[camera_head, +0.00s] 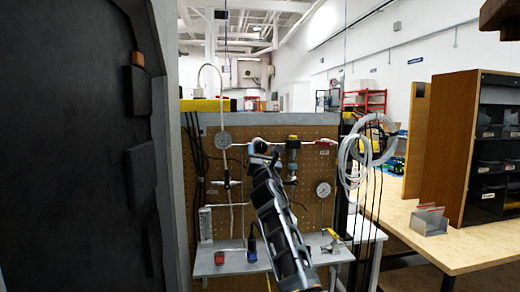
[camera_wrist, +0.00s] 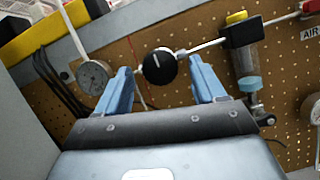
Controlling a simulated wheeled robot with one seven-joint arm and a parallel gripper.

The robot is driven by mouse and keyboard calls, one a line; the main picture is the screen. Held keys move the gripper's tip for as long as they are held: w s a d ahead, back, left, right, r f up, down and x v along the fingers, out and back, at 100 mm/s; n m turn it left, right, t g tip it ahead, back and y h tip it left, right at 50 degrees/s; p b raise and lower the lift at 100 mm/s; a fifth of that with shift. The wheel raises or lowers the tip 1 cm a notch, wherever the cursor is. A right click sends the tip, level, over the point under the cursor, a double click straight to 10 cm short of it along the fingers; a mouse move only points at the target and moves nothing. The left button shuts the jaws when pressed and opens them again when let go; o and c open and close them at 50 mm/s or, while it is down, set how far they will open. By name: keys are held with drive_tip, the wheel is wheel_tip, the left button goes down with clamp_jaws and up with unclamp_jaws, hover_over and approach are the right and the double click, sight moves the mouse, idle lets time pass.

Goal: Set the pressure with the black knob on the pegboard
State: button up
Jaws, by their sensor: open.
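The round black knob (camera_wrist: 160,67), with a white line on its face, sits on a thin metal pipe on the brown pegboard (camera_wrist: 285,72). In the wrist view my gripper (camera_wrist: 160,64) is open. Its two blue fingers stand on the left and right of the knob, with visible gaps and nothing held. I cannot tell how far the knob lies beyond the fingertips. In the head view my arm reaches up to the pegboard (camera_head: 240,131), and the gripper end (camera_head: 262,158) covers the knob's area, so the knob is not clear there.
A round gauge (camera_wrist: 92,76) is left of the knob, and a filter unit with a yellow top (camera_wrist: 240,32) is close on the right. Another gauge (camera_head: 323,189) hangs lower right. A grey shelf (camera_head: 215,262) juts out below. Coiled clear tubing (camera_head: 352,160) hangs at the right.

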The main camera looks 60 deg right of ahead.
sight(261, 150)
drive_tip(key=shift+x, duration=1.6)
drive_tip(key=shift+c, duration=0.4)
drive_tip(key=c, duration=0.9)
drive_tip(key=shift+c, duration=0.2)
drive_tip(key=shift+f+m+b, duration=0.1)
drive_tip(key=shift+m+b, duration=0.3)
